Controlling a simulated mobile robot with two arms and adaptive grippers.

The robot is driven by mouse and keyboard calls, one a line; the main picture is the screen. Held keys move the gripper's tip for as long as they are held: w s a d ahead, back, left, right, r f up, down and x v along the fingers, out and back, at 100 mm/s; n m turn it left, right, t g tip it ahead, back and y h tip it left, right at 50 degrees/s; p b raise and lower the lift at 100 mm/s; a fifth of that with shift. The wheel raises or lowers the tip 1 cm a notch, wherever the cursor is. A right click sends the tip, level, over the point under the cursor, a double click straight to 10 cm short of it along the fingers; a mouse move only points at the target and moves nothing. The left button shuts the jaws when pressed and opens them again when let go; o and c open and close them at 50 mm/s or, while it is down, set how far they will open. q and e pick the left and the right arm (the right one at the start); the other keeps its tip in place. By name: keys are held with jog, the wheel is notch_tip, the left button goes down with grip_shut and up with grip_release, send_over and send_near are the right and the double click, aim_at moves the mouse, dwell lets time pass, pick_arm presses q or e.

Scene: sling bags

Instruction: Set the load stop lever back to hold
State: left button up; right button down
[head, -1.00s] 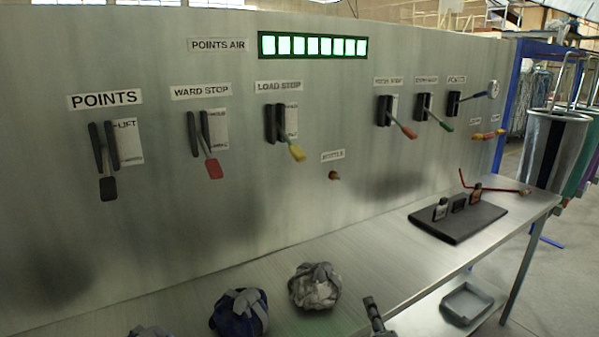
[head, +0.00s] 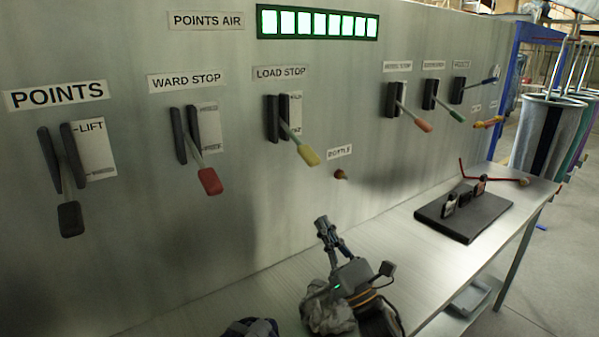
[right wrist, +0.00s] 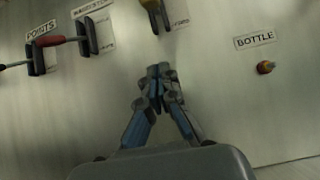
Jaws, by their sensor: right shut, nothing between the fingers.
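The load stop lever has a yellow grip (head: 307,154) and sits in a dark bracket under the LOAD STOP label (head: 281,72). It slants out and down to the right. In the right wrist view its yellow end (right wrist: 152,8) shows at the top edge, cut off by the frame. My right gripper (head: 323,222) is shut and empty, below the lever and apart from it, over the bench. In the right wrist view its closed fingertips (right wrist: 158,70) point up toward the lever. My left gripper is not in view.
The red ward stop lever (head: 210,180) and black points lever (head: 70,219) stand to the left. A small BOTTLE knob (head: 341,174) is to the right. A dark board (head: 463,212) lies farther right.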

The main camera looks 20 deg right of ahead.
pick_arm(q)
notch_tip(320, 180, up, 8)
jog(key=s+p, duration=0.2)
jog(key=p, duration=0.5)
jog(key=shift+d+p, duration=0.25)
jog(key=shift+p, duration=0.15)
pick_arm(e)
jog(key=w+a+r, duration=0.1)
jog(key=w+r, duration=0.4)
jog(key=r, duration=0.5)
jog(key=shift+a, duration=0.35)
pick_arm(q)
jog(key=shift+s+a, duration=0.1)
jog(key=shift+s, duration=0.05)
pick_arm(e)
jog(key=shift+d+r, duration=0.1)
jog(key=shift+r, duration=0.15)
